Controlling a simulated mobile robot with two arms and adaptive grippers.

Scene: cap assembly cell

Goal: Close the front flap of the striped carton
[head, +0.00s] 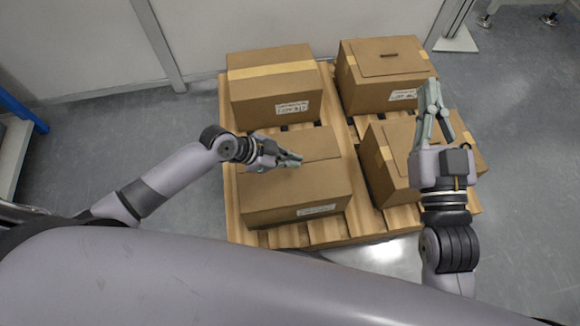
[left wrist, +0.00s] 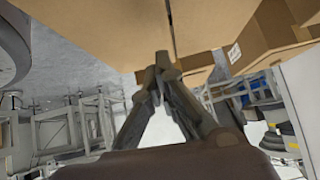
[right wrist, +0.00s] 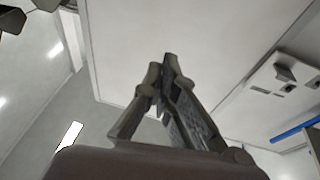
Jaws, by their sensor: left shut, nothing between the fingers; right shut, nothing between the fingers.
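Several brown cartons stand on a wooden pallet; which one the task calls striped is not certain. The back left carton (head: 275,85) has a pale yellow band across its top. The front left carton (head: 320,190) shows no band; its top looks flat, with a seam across it. My left gripper (head: 298,160) is shut and empty over that top; I cannot tell whether it touches. In the left wrist view its fingertips (left wrist: 163,62) are beside a carton surface (left wrist: 120,30) with a seam. My right gripper (head: 433,86) is shut and empty, above the right-hand cartons.
The back right carton (head: 385,70) has a flat top panel with a dark slot. The front right carton (head: 385,180) is partly hidden by my right gripper. The pallet (head: 338,228) has slat gaps between cartons.

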